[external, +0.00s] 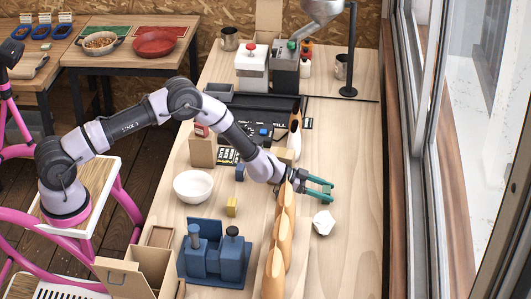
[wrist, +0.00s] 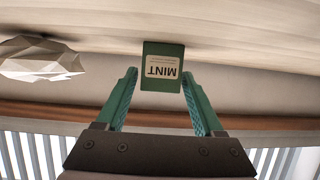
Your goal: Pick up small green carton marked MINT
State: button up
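The small green carton marked MINT (wrist: 162,52) shows in the wrist view just above centre, its pale label upside down. My gripper (wrist: 160,73) is open, with a teal finger on each side of the carton's lower part. A gap shows at the left finger; the right fingertip looks very close to the carton, and I cannot tell whether it touches. In the external view my gripper (external: 332,191) reaches low over the right part of the wooden table, fingers pointing right. I cannot make out the carton there; the teal fingers may hide it.
A white faceted object (external: 323,222) lies beside my gripper, also in the wrist view (wrist: 40,60). A white bowl (external: 193,186) and yellow block (external: 231,206) are left. The table's right strip (external: 345,145) is clear.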

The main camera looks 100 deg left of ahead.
grip_shut()
jog(key=shift+r, duration=0.1)
